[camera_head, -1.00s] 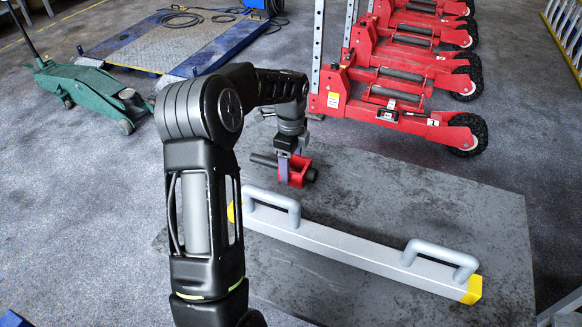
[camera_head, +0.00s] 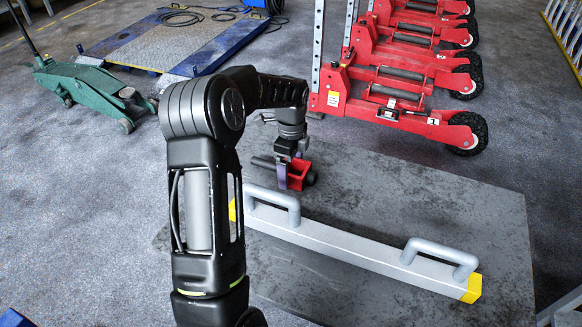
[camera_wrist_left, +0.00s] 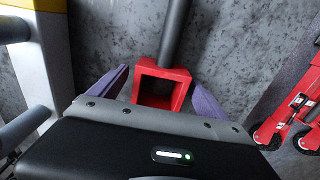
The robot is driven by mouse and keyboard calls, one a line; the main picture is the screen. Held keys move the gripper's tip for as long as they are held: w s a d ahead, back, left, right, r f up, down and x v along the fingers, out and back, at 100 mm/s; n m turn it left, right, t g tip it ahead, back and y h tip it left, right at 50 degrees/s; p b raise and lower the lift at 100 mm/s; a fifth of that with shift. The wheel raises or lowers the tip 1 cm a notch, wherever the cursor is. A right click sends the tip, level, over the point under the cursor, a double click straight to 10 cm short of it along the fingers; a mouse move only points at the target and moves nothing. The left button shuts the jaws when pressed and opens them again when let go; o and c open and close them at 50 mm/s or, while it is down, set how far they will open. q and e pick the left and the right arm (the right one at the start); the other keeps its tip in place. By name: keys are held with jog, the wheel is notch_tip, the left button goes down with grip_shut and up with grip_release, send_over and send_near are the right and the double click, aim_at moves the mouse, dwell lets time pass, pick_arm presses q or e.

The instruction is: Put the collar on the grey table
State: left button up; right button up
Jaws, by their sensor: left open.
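The collar is a small red square block (camera_head: 300,173) with a dark round bar (camera_head: 263,162) lying across the far left of the grey table (camera_head: 400,185). It appears to rest on the tabletop. In the left wrist view the red collar (camera_wrist_left: 180,75) sits between the purple fingers of my left gripper (camera_wrist_left: 160,88), the dark bar (camera_wrist_left: 175,30) running away from it. My left gripper (camera_head: 291,180) is open around the collar, with little or no gap at its sides. My right gripper is not in view.
A white beam (camera_head: 340,243) with two grey handles and yellow ends lies across the table, close in front of the collar. Red trolley jacks (camera_head: 400,110) stand behind the table. A green jack (camera_head: 90,90) is at the back left. The table's right part is clear.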

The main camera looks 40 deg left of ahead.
pick_arm(q)
notch_tip(320, 180, up, 12)
jog(key=shift+r, duration=0.15)
dwell(0.5)
dwell(0.5)
